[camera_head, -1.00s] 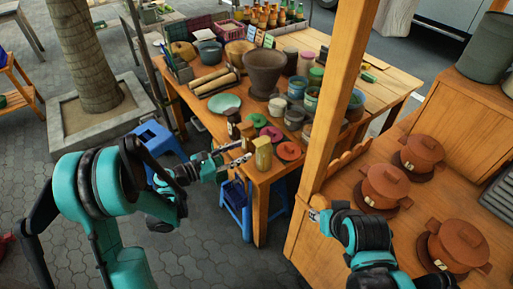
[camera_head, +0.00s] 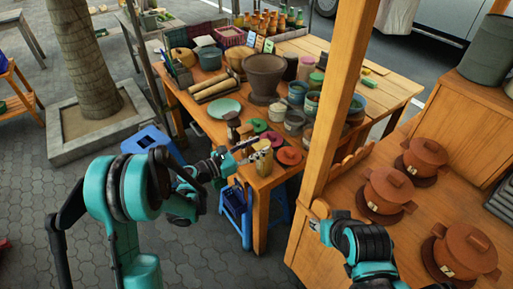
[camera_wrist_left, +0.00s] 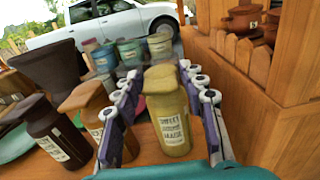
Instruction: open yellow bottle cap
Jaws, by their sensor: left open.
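The yellow bottle (camera_head: 263,164) stands upright at the near corner of the wooden table. In the left wrist view the yellow bottle (camera_wrist_left: 170,125) has a tan-yellow cap (camera_wrist_left: 160,78) on top and a white label. My left gripper (camera_head: 256,150) reaches it from the left. In the left wrist view my left gripper (camera_wrist_left: 159,80) is open, with one finger on each side of the bottle; I cannot tell whether either finger touches it. My right gripper (camera_head: 318,209) is near the wooden post, small and partly hidden by its own arm.
Brown bottles (camera_wrist_left: 58,132) stand just left of the yellow bottle. Pink and red lids (camera_head: 289,155), a green plate (camera_head: 224,107) and several jars crowd the table behind. A wooden post (camera_head: 335,105) and a counter with terracotta pots (camera_head: 388,190) stand to the right.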

